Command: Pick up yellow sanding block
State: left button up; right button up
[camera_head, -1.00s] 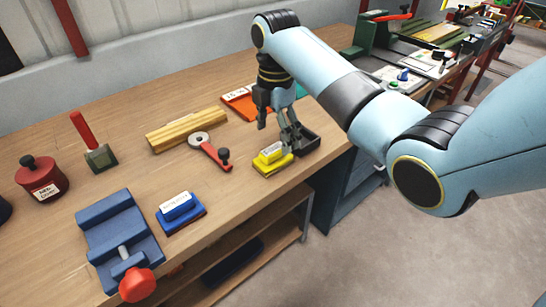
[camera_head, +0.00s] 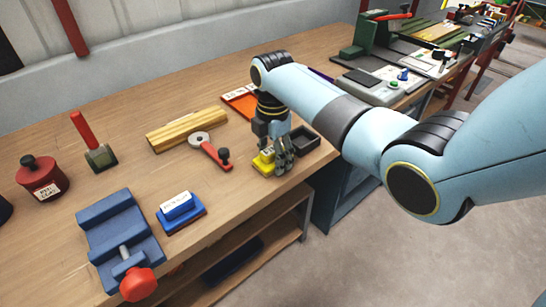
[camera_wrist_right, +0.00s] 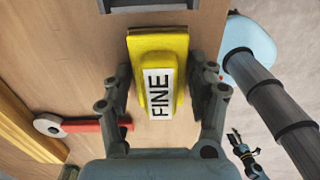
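The yellow sanding block (camera_head: 262,161) lies on the workbench near its front edge, partly hidden by my right gripper (camera_head: 279,167). In the right wrist view, the block (camera_wrist_right: 160,45) shows a white label reading "FINE". My right gripper (camera_wrist_right: 160,80) points down over it, with one finger on each side. The fingers look open, with a narrow gap to the block's sides; contact cannot be made out. My left gripper is not in the head view. A small dark claw-like part at the lower right of the wrist view may be it, too small to read.
A black open tray (camera_head: 307,142) stands just right of the block. A red-handled tool (camera_head: 211,152), a wooden piece (camera_head: 186,130), a blue block (camera_head: 180,211) and a blue vise (camera_head: 118,235) lie to the left. An orange tray (camera_head: 240,102) is behind.

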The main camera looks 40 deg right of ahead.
jog(key=c, duration=0.8)
jog(key=shift+r, duration=0.15)
jog(key=shift+r, duration=0.25)
jog(key=r, duration=0.3)
jog(key=shift+d+r, duration=0.3)
jog(key=shift+r, duration=0.1)
jog(key=d+r, duration=0.2)
jog(key=d, duration=0.1)
jog(key=s+d+r+b, duration=0.1)
jog(key=d+r, duration=0.1)
jog(key=d, duration=0.2)
jog(key=s+d+r, duration=0.1)
jog(key=d+r, duration=0.1)
jog(key=d, duration=0.2)
jog(key=shift+s+r, duration=0.15)
jog(key=shift+r, duration=0.1)
